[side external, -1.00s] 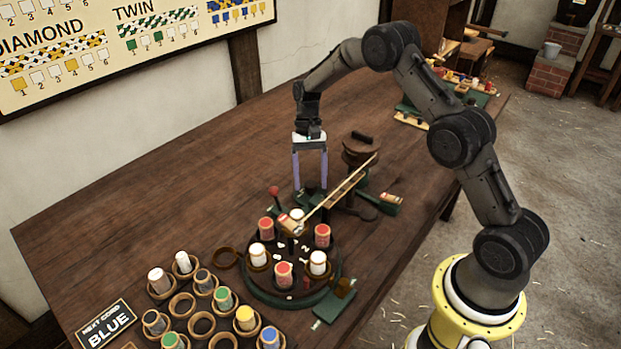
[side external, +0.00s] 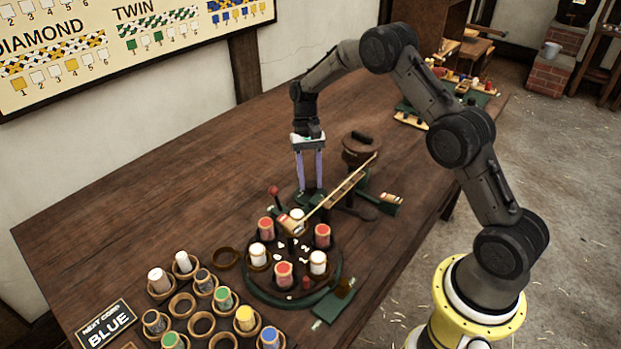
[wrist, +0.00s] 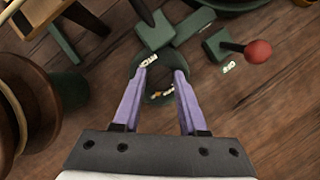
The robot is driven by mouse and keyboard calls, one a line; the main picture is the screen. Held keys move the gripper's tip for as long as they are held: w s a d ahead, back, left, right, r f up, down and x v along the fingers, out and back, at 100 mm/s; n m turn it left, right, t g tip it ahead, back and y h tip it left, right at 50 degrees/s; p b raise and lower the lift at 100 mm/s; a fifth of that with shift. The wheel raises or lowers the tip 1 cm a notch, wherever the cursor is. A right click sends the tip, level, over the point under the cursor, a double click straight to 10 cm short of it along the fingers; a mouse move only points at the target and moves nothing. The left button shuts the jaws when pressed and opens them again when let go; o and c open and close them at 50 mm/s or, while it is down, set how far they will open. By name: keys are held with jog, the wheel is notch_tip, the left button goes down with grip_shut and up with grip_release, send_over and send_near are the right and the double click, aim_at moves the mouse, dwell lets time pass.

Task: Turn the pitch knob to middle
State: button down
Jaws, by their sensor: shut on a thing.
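The pitch knob (wrist: 158,97) is a dark green round piece with a small pale and yellow mark, low on the bench. It shows between my fingers in the wrist view. My gripper (wrist: 162,72) has two purple fingers pointing down, one on each side of the knob, shut on it. In the side external view my gripper (side external: 311,190) stands upright behind the bobbin carousel. The knob is mostly hidden by the fingers there, and I cannot read its setting. A small white label (wrist: 148,37) lies just beyond the knob.
A red-ball lever (side external: 274,190) stands just left of my gripper. The round carousel (side external: 262,294) with several red and white bobbins is in front. A pale slanted rod (side external: 343,187) and a brown round drum (side external: 360,152) are to the right. Bare bench (side external: 170,190) lies left.

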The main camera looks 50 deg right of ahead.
jog(key=n+h, duration=0.1)
jog(key=n, duration=0.3)
jog(key=shift+a+g, duration=0.1)
jog(key=shift+g, duration=0.3)
jog(key=shift+w+a+n+h, duration=0.1)
jog(key=shift+n+h, duration=0.8)
jog(key=shift+n, duration=1)
jog(key=shift+c, duration=2.2)
grip_release()
jog(key=shift+r, duration=0.15)
jog(key=v, duration=1.3)
jog(key=shift+w+r, duration=0.25)
jog(key=shift+a, duration=0.15)
